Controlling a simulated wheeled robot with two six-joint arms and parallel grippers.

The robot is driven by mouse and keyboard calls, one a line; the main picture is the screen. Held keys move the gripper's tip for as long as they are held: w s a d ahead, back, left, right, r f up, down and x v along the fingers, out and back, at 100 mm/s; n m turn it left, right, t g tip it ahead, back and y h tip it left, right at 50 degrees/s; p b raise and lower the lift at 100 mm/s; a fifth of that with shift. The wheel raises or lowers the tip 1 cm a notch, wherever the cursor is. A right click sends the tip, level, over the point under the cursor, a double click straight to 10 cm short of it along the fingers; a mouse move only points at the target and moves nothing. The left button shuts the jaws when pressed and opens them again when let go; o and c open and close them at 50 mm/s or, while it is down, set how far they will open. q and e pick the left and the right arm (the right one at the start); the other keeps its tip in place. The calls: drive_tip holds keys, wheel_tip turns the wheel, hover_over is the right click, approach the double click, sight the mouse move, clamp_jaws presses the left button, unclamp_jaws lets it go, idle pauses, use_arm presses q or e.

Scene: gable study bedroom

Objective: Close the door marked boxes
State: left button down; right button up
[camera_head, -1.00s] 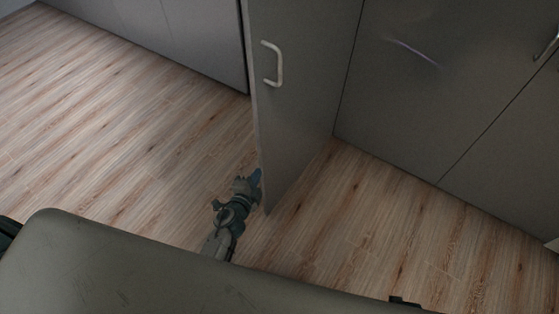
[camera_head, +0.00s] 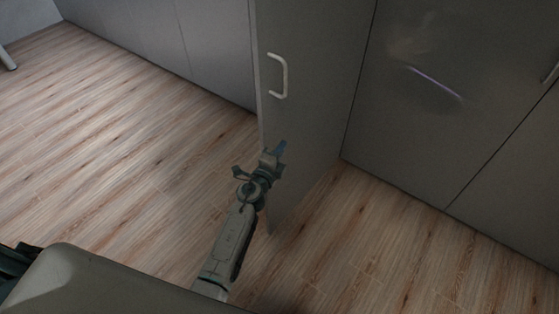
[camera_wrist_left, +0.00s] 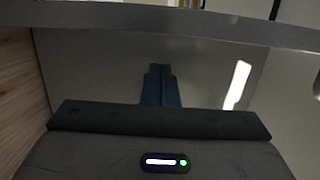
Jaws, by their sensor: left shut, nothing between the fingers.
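A grey cabinet door (camera_head: 310,110) stands swung open in the head view, with a pale bar handle (camera_head: 284,76) near its free edge. No marking can be read on it. My left gripper (camera_head: 281,149) is shut and empty, in front of the door face below the handle; whether it touches the door I cannot tell. In the left wrist view the shut fingers (camera_wrist_left: 160,84) point at a grey panel (camera_wrist_left: 95,75), with a bright strip (camera_wrist_left: 237,85) to their right. My right gripper is not in view.
Closed grey cabinet fronts (camera_head: 430,130) stand to the right of the open door, and more grey fronts (camera_head: 200,40) run behind to the left. The wooden floor (camera_head: 110,130) is clear. A pale leg-like object (camera_head: 7,60) shows at the far left.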

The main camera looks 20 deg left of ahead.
use_arm(q)
drive_tip(key=shift+w+a, duration=0.25)
drive_tip(key=shift+a, duration=0.35)
drive_tip(key=shift+w+a, duration=0.2)
drive_tip(key=shift+a, duration=0.35)
